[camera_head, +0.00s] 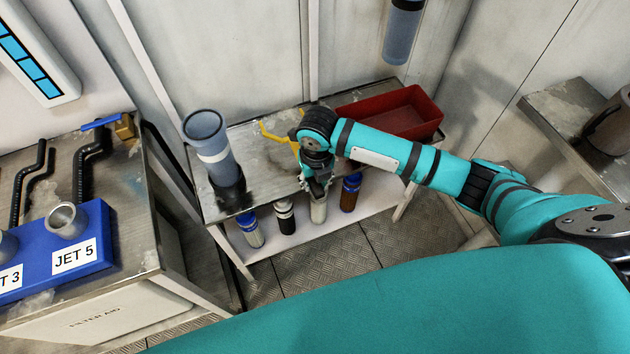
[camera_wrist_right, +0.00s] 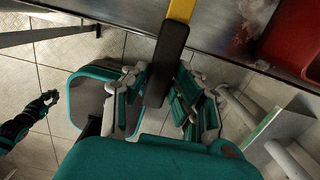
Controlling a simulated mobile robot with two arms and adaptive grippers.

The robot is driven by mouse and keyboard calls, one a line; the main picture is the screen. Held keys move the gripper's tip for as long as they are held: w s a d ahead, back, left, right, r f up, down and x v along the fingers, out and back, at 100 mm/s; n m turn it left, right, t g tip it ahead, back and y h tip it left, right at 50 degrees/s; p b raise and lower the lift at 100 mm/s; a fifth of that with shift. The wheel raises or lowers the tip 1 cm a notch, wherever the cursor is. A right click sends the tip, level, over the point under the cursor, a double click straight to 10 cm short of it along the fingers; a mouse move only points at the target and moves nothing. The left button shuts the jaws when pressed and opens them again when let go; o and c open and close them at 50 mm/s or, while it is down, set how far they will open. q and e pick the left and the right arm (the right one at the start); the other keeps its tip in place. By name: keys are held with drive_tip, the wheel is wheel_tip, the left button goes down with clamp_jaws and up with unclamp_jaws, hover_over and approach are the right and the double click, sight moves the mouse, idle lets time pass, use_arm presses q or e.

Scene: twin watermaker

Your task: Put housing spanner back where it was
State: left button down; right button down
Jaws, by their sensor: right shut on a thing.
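The housing spanner is yellow with a black handle. Its yellow part (camera_head: 272,133) shows above the steel bench, left of my right wrist, in the head view. In the right wrist view its black handle (camera_wrist_right: 166,62) runs between the fingers, with the yellow part at the top edge. My right gripper (camera_head: 318,188) is shut on the handle at the bench's front edge; its fingers (camera_wrist_right: 160,98) also show in the wrist view. My left gripper seems to be the small dark shape (camera_wrist_right: 40,106) at the left of the wrist view; its jaws are unclear.
The steel bench (camera_head: 262,165) carries a grey-blue filter housing (camera_head: 208,145) at left and a red tray (camera_head: 395,112) at right. Several cartridges (camera_head: 285,215) stand on the lower shelf. Another housing (camera_head: 402,35) hangs on the wall. A blue jet block (camera_head: 60,255) is at left.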

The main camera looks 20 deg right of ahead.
drive_tip(key=shift+w+d, duration=0.15)
drive_tip(key=shift+w, duration=0.2)
drive_tip(key=f, duration=0.2)
drive_tip(key=shift+w+d+f, duration=0.2)
drive_tip(key=shift+w+f, duration=0.1)
drive_tip(key=shift+f, duration=0.05)
drive_tip(key=shift+w+f, duration=0.1)
drive_tip(key=shift+f, duration=0.35)
drive_tip(key=shift+f, duration=0.55)
drive_tip(key=c, duration=1.1)
unclamp_jaws()
drive_tip(key=r, duration=0.8)
drive_tip(key=s+r+p, duration=0.1)
drive_tip(key=r, duration=0.4)
